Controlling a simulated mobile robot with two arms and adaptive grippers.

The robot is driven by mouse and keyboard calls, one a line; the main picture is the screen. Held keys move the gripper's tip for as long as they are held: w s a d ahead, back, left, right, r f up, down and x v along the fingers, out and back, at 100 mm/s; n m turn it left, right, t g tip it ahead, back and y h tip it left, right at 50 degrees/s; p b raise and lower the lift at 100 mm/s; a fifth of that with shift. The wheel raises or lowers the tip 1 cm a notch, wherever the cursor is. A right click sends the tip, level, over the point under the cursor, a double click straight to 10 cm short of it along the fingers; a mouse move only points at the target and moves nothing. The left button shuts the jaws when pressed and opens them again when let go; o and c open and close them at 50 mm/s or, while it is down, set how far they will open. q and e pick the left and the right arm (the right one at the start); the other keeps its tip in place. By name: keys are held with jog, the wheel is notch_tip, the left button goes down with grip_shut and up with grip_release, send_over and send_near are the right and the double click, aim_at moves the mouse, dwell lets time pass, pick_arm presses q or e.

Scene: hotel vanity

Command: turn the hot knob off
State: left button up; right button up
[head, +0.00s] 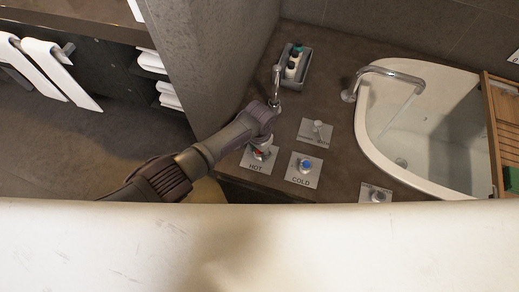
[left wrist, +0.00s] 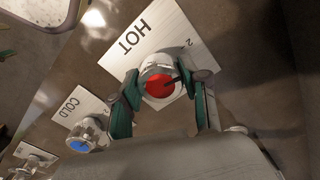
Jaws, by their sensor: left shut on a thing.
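The hot knob (left wrist: 160,84) has a red top and sits on a pale plate lettered HOT (left wrist: 158,35). My left gripper (left wrist: 163,82) has a finger on each side of the knob and is shut on it. In the head view the left arm reaches in from the left. The left gripper (head: 264,142) is over the hot knob (head: 260,154), mostly hiding it. The HOT plate (head: 256,167) shows below it. My right gripper is not in view.
The cold knob (head: 305,165), blue-topped, is just right of the hot knob. Another knob plate (head: 316,132) lies behind it, and one more knob (head: 377,196) to the right. A tap (head: 277,88), a tray of bottles (head: 303,68) and a white basin (head: 368,130) stand farther back.

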pick_arm(q)
jog(key=m, duration=0.3)
jog(key=shift+m, duration=0.4)
jog(key=m, duration=0.3)
jog(key=shift+m, duration=0.3)
jog(key=m, duration=0.3)
jog(key=shift+m, duration=2.2)
jog(key=o, duration=1.1)
jog(key=shift+o, duration=0.2)
jog(key=shift+w, duration=0.1)
